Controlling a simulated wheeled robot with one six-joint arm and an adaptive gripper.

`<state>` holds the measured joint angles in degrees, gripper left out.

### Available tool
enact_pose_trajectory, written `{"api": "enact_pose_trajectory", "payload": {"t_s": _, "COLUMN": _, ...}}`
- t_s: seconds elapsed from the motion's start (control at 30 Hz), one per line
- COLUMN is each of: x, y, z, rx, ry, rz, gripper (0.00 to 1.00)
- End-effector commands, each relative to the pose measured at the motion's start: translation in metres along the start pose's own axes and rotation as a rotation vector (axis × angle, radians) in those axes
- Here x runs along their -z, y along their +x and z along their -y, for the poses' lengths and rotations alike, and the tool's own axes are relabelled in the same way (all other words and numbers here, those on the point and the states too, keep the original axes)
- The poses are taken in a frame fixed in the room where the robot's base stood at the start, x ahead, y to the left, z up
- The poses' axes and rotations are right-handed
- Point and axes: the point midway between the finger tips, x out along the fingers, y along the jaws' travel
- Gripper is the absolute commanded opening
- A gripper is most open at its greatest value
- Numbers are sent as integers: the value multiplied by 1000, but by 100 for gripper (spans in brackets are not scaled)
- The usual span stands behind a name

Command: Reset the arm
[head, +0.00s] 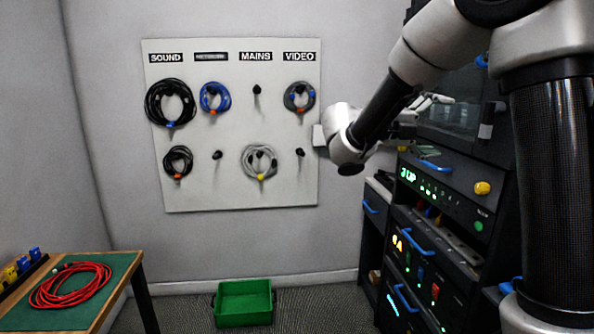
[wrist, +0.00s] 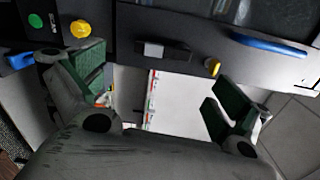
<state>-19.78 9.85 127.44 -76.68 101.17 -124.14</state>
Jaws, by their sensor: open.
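My arm reaches in from the right of the head view and bends down to the left, in front of the dark equipment rack (head: 455,180). My gripper (head: 432,101) is partly hidden behind my own wrist and points toward the rack. In the wrist view my gripper (wrist: 155,82) has its two green-padded fingers wide apart, with nothing held between them. Beyond the fingers are a dark rack front with a blue handle (wrist: 268,44), a yellow knob (wrist: 80,29) and a white sheet-like surface (wrist: 180,108).
A pegboard (head: 225,140) on the back wall holds several coiled cables, and some pegs are bare. A red cable coil (head: 70,287) lies on the green-topped table (head: 110,275) at the lower left. A green crate (head: 243,303) stands on the floor. The floor around the crate looks clear.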

Motion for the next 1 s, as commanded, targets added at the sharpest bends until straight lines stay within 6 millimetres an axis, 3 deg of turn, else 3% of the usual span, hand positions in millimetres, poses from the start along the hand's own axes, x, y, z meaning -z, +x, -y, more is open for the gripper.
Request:
{"api": "enact_pose_trajectory", "payload": {"t_s": 0.07, "x": 1, "y": 2, "z": -13, "rx": -53, "ry": 160, "rz": -7, "gripper": 100}}
{"api": "enact_pose_trajectory", "payload": {"t_s": 0.17, "x": 16, "y": 7, "z": -52, "rx": -174, "ry": 439, "rz": -93, "gripper": 100}}
{"api": "enact_pose_trajectory", "payload": {"t_s": 0.23, "x": 37, "y": 9, "z": -80, "rx": -264, "ry": 668, "rz": -207, "gripper": 100}}
{"api": "enact_pose_trajectory", "payload": {"t_s": 0.37, "x": 90, "y": 9, "z": -117, "rx": -384, "ry": 1145, "rz": -540, "gripper": 100}}
{"api": "enact_pose_trajectory", "payload": {"t_s": 0.47, "x": 134, "y": 0, "z": -137, "rx": -403, "ry": 1534, "rz": -903, "gripper": 100}}
{"api": "enact_pose_trajectory", "payload": {"t_s": 0.6, "x": 187, "y": -27, "z": -150, "rx": -291, "ry": 2015, "rz": -1536, "gripper": 100}}
{"api": "enact_pose_trajectory", "payload": {"t_s": 0.7, "x": 209, "y": -45, "z": -146, "rx": -186, "ry": 2197, "rz": -1930, "gripper": 100}}
{"api": "enact_pose_trajectory", "payload": {"t_s": 0.77, "x": 220, "y": -51, "z": -140, "rx": -160, "ry": 2243, "rz": -2102, "gripper": 100}}
{"api": "enact_pose_trajectory", "payload": {"t_s": 0.8, "x": 226, "y": -54, "z": -135, "rx": 167, "ry": -2253, "rz": 2178, "gripper": 100}}
{"api": "enact_pose_trajectory", "payload": {"t_s": 1.0, "x": 245, "y": -46, "z": -111, "rx": 213, "ry": -2105, "rz": 2086, "gripper": 100}}
